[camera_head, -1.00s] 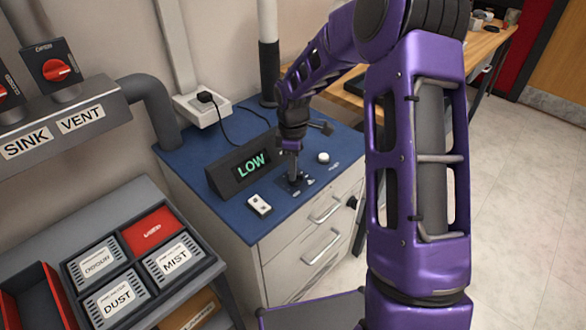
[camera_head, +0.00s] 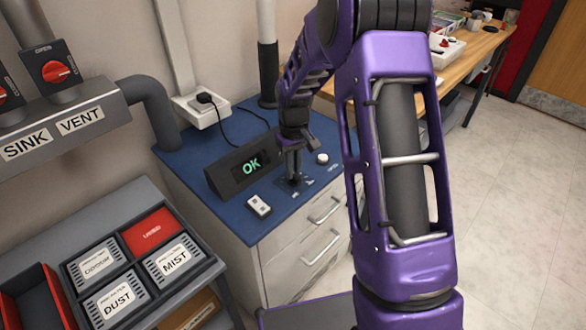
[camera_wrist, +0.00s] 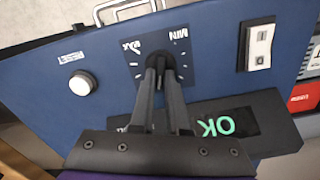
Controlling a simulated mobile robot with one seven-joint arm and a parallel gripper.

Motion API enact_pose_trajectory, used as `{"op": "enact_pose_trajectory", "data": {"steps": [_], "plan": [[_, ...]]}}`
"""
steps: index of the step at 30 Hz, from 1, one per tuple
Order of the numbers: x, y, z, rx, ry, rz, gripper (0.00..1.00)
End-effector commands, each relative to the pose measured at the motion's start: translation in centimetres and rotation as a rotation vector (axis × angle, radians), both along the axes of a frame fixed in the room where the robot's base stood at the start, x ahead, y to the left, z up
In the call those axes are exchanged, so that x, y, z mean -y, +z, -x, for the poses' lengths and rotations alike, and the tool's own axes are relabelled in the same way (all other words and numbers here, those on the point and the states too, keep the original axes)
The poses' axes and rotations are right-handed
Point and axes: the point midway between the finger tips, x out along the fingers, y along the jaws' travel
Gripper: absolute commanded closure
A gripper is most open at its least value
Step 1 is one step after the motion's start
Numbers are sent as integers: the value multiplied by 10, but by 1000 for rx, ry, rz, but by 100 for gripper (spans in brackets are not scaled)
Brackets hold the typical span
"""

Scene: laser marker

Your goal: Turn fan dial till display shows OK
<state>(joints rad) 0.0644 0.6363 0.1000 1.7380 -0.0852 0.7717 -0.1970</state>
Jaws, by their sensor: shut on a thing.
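The black display box (camera_head: 236,168) stands on the blue cabinet top and reads "OK" in green. It shows upside down in the wrist view (camera_wrist: 268,112). The fan dial (camera_wrist: 160,62) is a dark knob on a plate with tick marks and "MIN" and "MAX" lettering. My gripper (camera_wrist: 160,78) points down onto the dial, its two fingers shut around the knob and partly hiding it. In the head view my gripper (camera_head: 293,178) is in front of the display box, and the knob is mostly hidden there.
A white rocker switch (camera_head: 258,206) lies left of the dial and a round white button (camera_head: 322,158) right of it. The blue cabinet top (camera_head: 240,226) is clear at its front-left. A tray (camera_head: 70,268) of labelled filters stands at lower left.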

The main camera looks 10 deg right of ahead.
Motion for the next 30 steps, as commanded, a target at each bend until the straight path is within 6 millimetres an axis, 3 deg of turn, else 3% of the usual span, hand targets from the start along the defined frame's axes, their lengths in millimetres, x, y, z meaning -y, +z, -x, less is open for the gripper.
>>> {"op": "enact_pose_trajectory", "data": {"steps": [15, 30], "plan": [[2, 1, -1, 1, -377, 1, 100], [3, 1, -1, 2, -473, 0, 100]]}}
